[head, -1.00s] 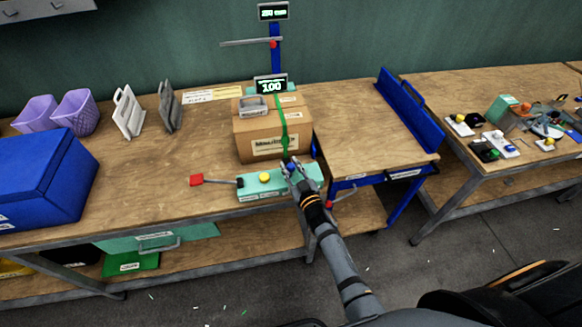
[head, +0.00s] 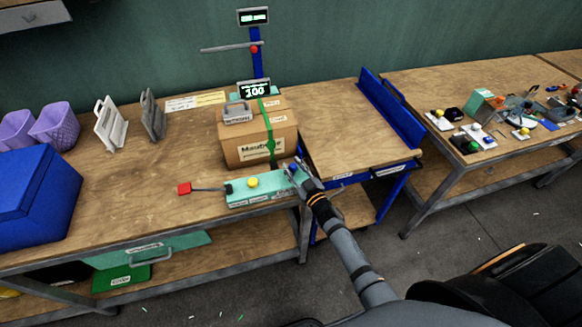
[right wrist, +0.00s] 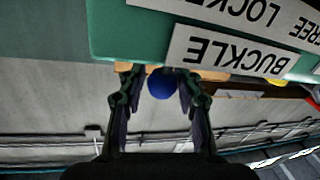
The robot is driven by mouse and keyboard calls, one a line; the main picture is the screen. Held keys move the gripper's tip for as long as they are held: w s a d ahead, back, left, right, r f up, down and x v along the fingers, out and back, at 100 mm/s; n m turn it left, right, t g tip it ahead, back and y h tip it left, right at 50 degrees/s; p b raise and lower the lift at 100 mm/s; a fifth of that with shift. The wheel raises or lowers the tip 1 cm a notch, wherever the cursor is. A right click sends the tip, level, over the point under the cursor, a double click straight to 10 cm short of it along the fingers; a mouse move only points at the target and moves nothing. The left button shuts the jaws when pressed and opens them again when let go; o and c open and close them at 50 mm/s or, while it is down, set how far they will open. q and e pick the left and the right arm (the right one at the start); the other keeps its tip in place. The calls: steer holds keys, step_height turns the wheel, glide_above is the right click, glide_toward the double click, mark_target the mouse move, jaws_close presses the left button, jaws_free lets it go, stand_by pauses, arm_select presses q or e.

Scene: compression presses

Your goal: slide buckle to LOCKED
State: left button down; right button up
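The teal buckle base (head: 240,199) lies at the front edge of the bench, below a cardboard box (head: 236,148) with a green strap (head: 269,132). A blue ball knob (head: 293,168) is near the base's right end. My right gripper (head: 291,172) is at this knob. The BUCKLE label (right wrist: 235,55) and the FREE and LOCKED label (right wrist: 270,20) show upside down there. The knob's stem is hidden. My left gripper is out of view.
A yellow knob (head: 253,183) and a red-ended lever (head: 184,188) are on the left of the base. A grey weight (head: 237,113) sits on the box. A blue-edged side table (head: 350,125) stands to the right.

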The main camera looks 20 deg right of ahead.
steer(key=o, duration=0.3)
steer(key=shift+s+d, duration=0.1)
steer(key=shift+d, duration=0.1)
steer(key=shift+a, duration=0.1)
steer(key=shift+s, duration=0.4)
steer(key=s+d, duration=0.2)
steer(key=s, duration=0.9)
steer(key=s+d+f+m+g+h, duration=0.15)
steer(key=s+d+f+g, duration=0.35)
steer(key=f, duration=0.8)
steer(key=s+f+m+g+h, duration=0.1)
steer(key=s+f+g+h, duration=0.15)
steer(key=s+f, duration=0.8)
steer(key=s+f+g, duration=0.4)
steer(key=s+f, duration=0.4)
steer(key=s, duration=0.3)
steer(key=s+d+f+m+g, duration=0.1)
steer(key=s+f+g, duration=0.4)
steer(key=s+f, duration=0.4)
steer(key=shift+s+d+f, duration=0.25)
steer(key=shift+s, duration=0.6)
